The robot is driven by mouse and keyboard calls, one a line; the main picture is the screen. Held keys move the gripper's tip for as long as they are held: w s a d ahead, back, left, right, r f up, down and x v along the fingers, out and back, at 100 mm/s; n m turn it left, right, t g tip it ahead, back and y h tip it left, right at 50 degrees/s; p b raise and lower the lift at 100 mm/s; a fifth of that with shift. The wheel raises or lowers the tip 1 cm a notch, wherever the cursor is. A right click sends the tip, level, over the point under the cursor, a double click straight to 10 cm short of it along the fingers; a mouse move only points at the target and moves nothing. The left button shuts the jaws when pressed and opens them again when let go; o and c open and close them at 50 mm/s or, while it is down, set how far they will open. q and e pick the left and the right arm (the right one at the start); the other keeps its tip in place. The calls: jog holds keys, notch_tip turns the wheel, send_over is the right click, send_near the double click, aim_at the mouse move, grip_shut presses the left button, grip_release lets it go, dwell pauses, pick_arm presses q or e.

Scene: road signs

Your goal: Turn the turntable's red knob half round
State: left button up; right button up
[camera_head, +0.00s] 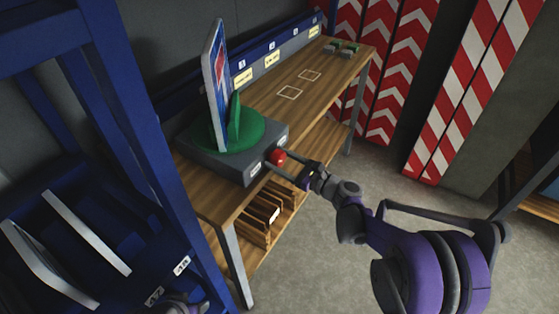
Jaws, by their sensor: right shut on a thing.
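The turntable is a grey box (210,160) with a green disc (240,138) on top, at the left end of a wooden workbench. A sign (216,85) with blue and red on its face stands upright on the disc, seen nearly edge-on, next to a green upright support (234,120). The red knob (278,156) sticks out of the box's right-hand side. My right gripper (281,163) reaches in from the right and is shut on the red knob, whose lower part is partly hidden by the fingers.
The wooden workbench (265,98) has two white outlined squares and small green-and-grey blocks (343,47) at its far end. A slotted wooden rack (265,213) sits below. A blue rack (125,130) with white panels fills the left. Red-and-white striped boards (465,90) stand behind. The floor (325,230) is clear.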

jog(key=shift+n, duration=1.4)
jog(key=o, duration=1.3)
jog(key=shift+o, duration=0.2)
jog(key=shift+d, duration=0.15)
jog(key=v, duration=1)
jog(key=shift+s+d+b, duration=0.15)
jog(key=shift+d+b, duration=0.15)
jog(key=shift+f, duration=0.1)
